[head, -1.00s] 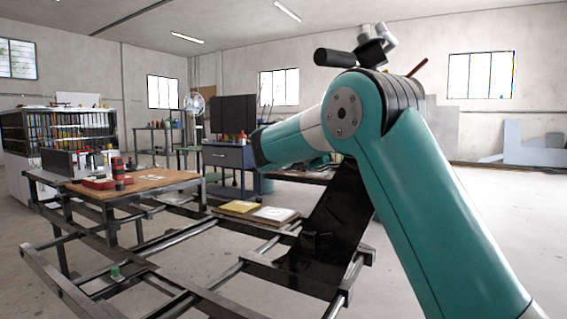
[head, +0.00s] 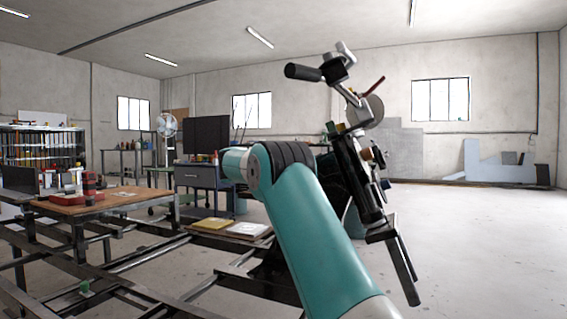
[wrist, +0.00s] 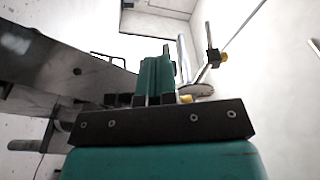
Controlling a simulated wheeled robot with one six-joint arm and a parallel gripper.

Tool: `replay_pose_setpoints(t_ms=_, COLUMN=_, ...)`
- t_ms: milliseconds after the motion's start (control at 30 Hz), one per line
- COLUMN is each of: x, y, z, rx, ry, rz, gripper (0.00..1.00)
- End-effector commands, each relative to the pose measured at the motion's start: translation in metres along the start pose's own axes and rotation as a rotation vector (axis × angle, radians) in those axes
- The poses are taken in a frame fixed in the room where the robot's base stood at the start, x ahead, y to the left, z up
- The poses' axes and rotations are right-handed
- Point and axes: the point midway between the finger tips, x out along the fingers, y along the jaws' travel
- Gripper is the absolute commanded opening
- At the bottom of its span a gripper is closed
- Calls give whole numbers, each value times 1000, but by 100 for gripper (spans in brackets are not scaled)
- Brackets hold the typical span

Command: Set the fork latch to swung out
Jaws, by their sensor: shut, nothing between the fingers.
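My gripper (wrist: 157,80) shows in the wrist view with its teal fingers together and nothing between them. In the head view it is hidden behind my teal arm and a dark mechanism (head: 358,175). This mechanism leans at the right, with a black cylindrical handle (head: 303,72) at its top, a red lever (head: 373,86) and a grey disc (head: 370,112). The wrist view shows a rod with a black and yellow knob (wrist: 217,57) to the right of the fingers, apart from them. I cannot tell which part is the fork latch, nor its position.
A dark steel frame (head: 150,262) spreads low at the left and front. A wooden-topped bench (head: 95,204) with red items stands on the left, with a blue-grey cabinet (head: 197,179) behind. In the wrist view a large dark plate (wrist: 60,65) fills the left. Open floor lies at the right.

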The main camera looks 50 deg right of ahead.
Motion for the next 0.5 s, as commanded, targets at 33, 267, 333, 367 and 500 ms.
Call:
replay_pose_setpoints(t_ms=33, x=2, y=1, z=0, rx=1, ry=0, rz=0, gripper=0)
replay_pose_setpoints(t_ms=267, x=7, y=2, z=-2, rx=1, ry=1, rz=1, gripper=0)
replay_pose_setpoints(t_ms=333, x=8, y=2, z=-2, rx=1, ry=2, rz=0, gripper=0)
replay_pose_setpoints(t_ms=367, x=8, y=2, z=-2, rx=0, ry=2, rz=0, gripper=0)
replay_pose_setpoints(t_ms=500, x=10, y=2, z=-3, rx=0, ry=2, rz=-1, gripper=0)
